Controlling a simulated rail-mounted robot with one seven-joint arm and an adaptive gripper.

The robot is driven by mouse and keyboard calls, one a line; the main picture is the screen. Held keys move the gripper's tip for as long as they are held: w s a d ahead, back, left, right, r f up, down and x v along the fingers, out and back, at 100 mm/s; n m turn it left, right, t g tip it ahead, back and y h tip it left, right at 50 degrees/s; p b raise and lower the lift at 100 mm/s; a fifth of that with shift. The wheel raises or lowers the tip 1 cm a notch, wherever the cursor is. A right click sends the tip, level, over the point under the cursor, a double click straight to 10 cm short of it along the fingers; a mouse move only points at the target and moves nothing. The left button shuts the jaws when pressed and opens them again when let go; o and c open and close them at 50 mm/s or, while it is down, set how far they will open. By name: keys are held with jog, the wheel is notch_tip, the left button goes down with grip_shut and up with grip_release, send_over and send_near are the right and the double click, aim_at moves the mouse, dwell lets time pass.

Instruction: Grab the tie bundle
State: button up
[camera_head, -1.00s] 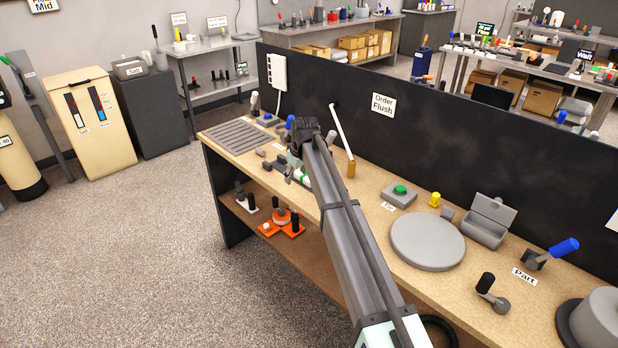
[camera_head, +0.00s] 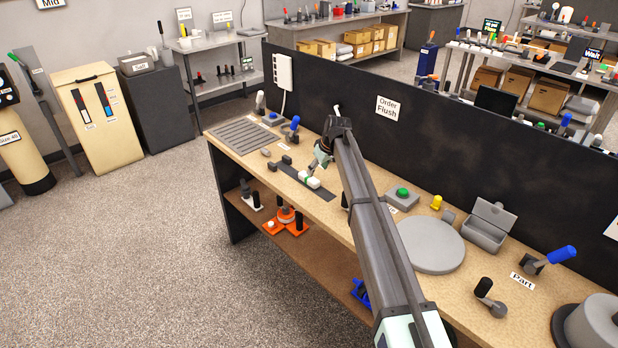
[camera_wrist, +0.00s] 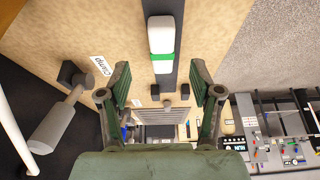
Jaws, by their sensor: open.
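The tie bundle is white with a green band (camera_head: 309,180). It lies on a dark strip (camera_head: 322,193) on the workbench. In the wrist view the white bundle (camera_wrist: 161,36) lies lengthwise on the dark strip, beyond my fingertips and roughly centred between them. My gripper (camera_wrist: 161,82) is open, with nothing between its fingers. In the head view my gripper (camera_head: 322,158) is just behind and right of the bundle, partly hidden by my arm; I cannot tell its exact height.
A grey clamp handle (camera_wrist: 55,125) stands left of my fingers, beside a "Clamp" label (camera_wrist: 102,66). Small dark blocks (camera_head: 286,160) sit near the strip. A slatted grey plate (camera_head: 243,135) is at the bench's left end. A black partition (camera_head: 450,150) runs behind.

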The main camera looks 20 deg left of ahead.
aim_at(312, 178)
jog(key=shift+x, duration=1)
jog(key=shift+w+a+f+p, duration=0.1)
jog(key=shift+a+f+p, duration=0.2)
jog(key=shift+p, duration=0.25)
jog(key=shift+p+x, duration=1)
jog(key=shift+x, duration=1.2)
jog(key=shift+a+r, duration=0.1)
jog(key=shift+a, duration=0.05)
grip_shut()
